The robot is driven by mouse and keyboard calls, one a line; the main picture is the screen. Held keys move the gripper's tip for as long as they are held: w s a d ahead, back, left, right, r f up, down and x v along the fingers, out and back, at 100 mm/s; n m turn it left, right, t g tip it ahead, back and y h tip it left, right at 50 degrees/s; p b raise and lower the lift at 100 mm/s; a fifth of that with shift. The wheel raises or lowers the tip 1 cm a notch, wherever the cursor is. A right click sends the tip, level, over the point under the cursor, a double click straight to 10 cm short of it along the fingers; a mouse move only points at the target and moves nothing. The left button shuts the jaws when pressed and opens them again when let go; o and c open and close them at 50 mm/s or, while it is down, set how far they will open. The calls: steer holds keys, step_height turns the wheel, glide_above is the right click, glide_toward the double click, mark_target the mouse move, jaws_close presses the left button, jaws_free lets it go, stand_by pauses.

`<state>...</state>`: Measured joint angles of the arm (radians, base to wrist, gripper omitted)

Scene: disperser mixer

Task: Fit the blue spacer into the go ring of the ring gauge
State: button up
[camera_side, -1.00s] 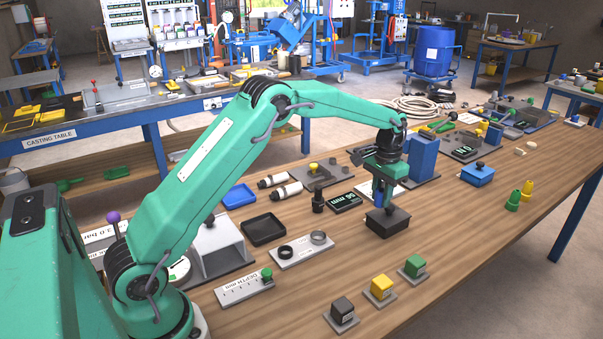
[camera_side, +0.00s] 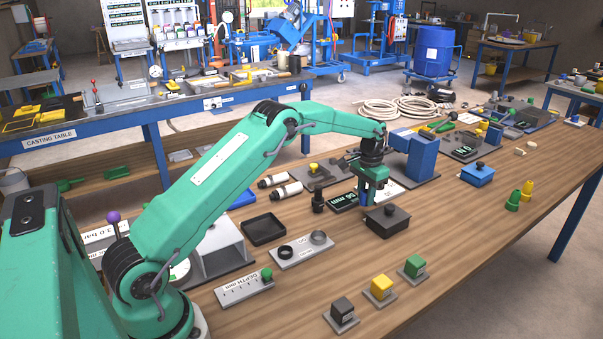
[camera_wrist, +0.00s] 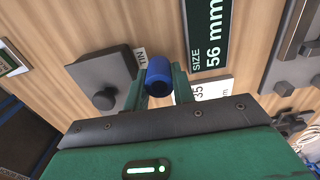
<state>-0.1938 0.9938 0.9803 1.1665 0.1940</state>
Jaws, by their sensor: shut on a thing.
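The blue spacer (camera_wrist: 158,76), a short round piece, is held between the two green fingers of my gripper (camera_wrist: 158,92) in the wrist view. In the side view my gripper (camera_side: 370,197) points down just behind and left of a dark lidded box; the spacer is mostly hidden by the fingers there. The ring gauge (camera_side: 296,257) is a light grey plate lying to the left, apart from my gripper. It carries a dark ring (camera_side: 286,252) at left and a grey ring (camera_side: 318,238) at right. I cannot read which is the go ring.
The dark lidded box (camera_side: 388,222) is close to my gripper. A "56 mm" display (camera_side: 343,202) and a black post (camera_side: 318,201) stand between my gripper and the gauge. A black tray (camera_side: 264,229) lies behind the gauge. Bare wood (camera_side: 335,270) is free in front.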

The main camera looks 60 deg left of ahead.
mark_target(366, 191)
steer(key=shift+f, duration=1.7)
steer(key=shift+f, duration=0.1)
steer(key=o, duration=0.7)
steer(key=shift+c, duration=0.2)
step_height(366, 191, up, 12)
